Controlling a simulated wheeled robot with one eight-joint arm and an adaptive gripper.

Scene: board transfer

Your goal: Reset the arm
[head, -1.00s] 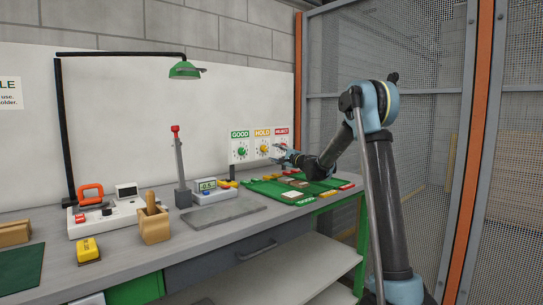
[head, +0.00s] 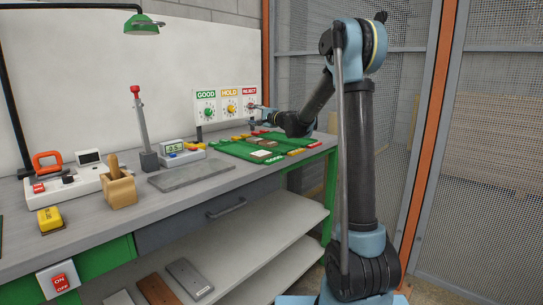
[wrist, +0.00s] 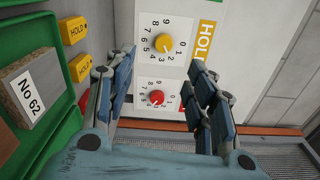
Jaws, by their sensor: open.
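My gripper (wrist: 160,100) is open and empty in the wrist view, its two blue-grey fingers spread apart. Between and beyond the fingers stands the white dial panel, with the yellow HOLD dial (wrist: 163,43) and the red dial (wrist: 155,97). In the head view my gripper (head: 262,120) is small, just in front of the dial panel (head: 229,108) near its REJECT end. I cannot tell whether it touches the panel. My arm reaches over the right end of the bench.
The green tray (head: 233,149) with boards lies below the gripper; a board marked No 62 (wrist: 30,95) shows in the wrist view. Yellow HOLD buttons (wrist: 75,30) sit beside it. A mesh fence (head: 385,105) stands behind and right of my arm.

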